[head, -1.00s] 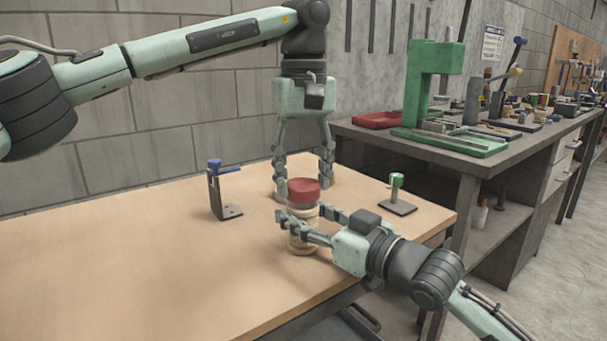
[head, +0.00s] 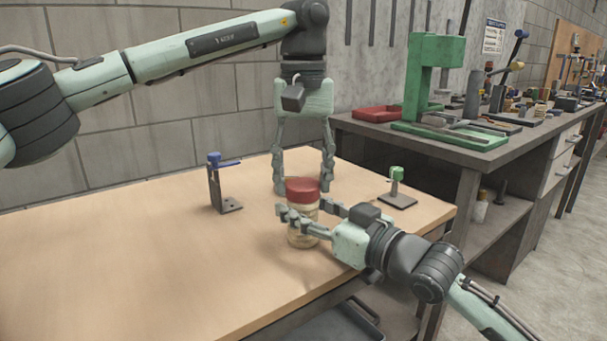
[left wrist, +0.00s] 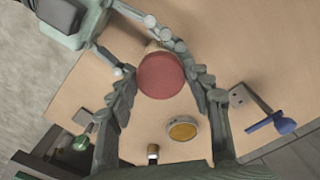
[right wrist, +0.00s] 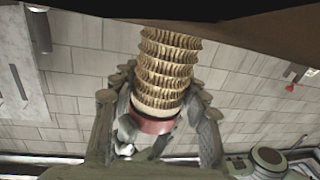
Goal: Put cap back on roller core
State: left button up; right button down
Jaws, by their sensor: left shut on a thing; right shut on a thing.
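The red cap (head: 303,187) sits on top of the upright, pale ribbed roller core (head: 301,236) near the table's right end. The left wrist view shows the cap (left wrist: 161,76) from above. My left gripper (head: 303,188) comes down from above, with its fingers on either side of the cap, shut on it. My right gripper (head: 306,217) comes in from the right and is shut on the core below the cap. The right wrist view shows the core's ribs (right wrist: 165,70) and the cap's red side (right wrist: 152,125) against it. I cannot tell whether the cap is fully tight.
A blue-topped stand (head: 216,185) is left of the core, and a green-topped stand (head: 396,189) is at right. A round ochre-topped piece (left wrist: 183,130) lies on the table in the left wrist view. The table's left is clear. A side bench holds a green press (head: 418,95).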

pick_arm(q)
jog(key=m, duration=0.9)
jog(key=shift+a+m, duration=0.1)
jog(key=shift+m, duration=0.3)
jog(key=o, duration=0.7)
jog(key=shift+o, duration=0.2)
jog(key=shift+r, duration=0.1)
jog(key=shift+r, duration=2.15)
jog(key=shift+c, duration=0.3)
